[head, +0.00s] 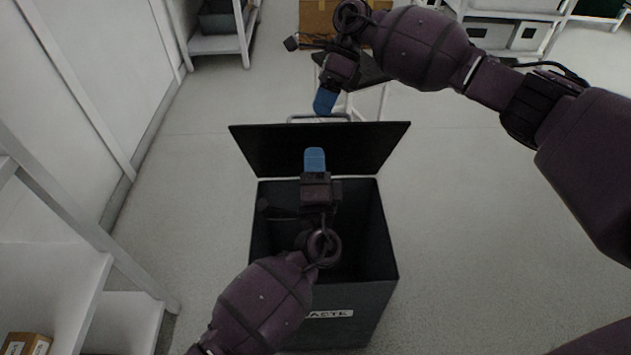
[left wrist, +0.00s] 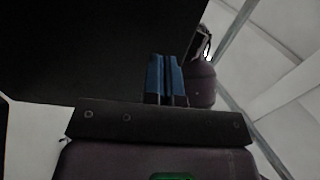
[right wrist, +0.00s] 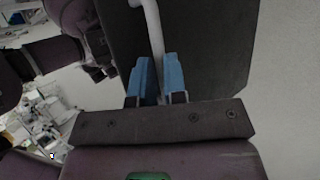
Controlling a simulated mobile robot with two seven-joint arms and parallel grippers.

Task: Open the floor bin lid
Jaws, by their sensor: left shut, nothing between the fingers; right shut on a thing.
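The dark floor bin (head: 345,318) stands below me with a label on its front. Its lid (head: 375,145) is raised at the far side, tilted back, and the bin's inside shows. A pale bar handle (head: 320,117) runs along the lid's far edge. My right gripper (head: 325,101) is at that handle; in the right wrist view its blue fingers (right wrist: 155,80) are shut on the handle bar (right wrist: 153,30). My left gripper (head: 315,160) is over the bin opening, in front of the lid's inner face, with its blue fingers shut and empty (left wrist: 166,80).
White shelving (head: 110,290) stands close on the left, with a small cardboard box (head: 25,344) low on it. A shelf rack (head: 215,45) and a brown box (head: 318,20) are at the back. The floor right of the bin is clear.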

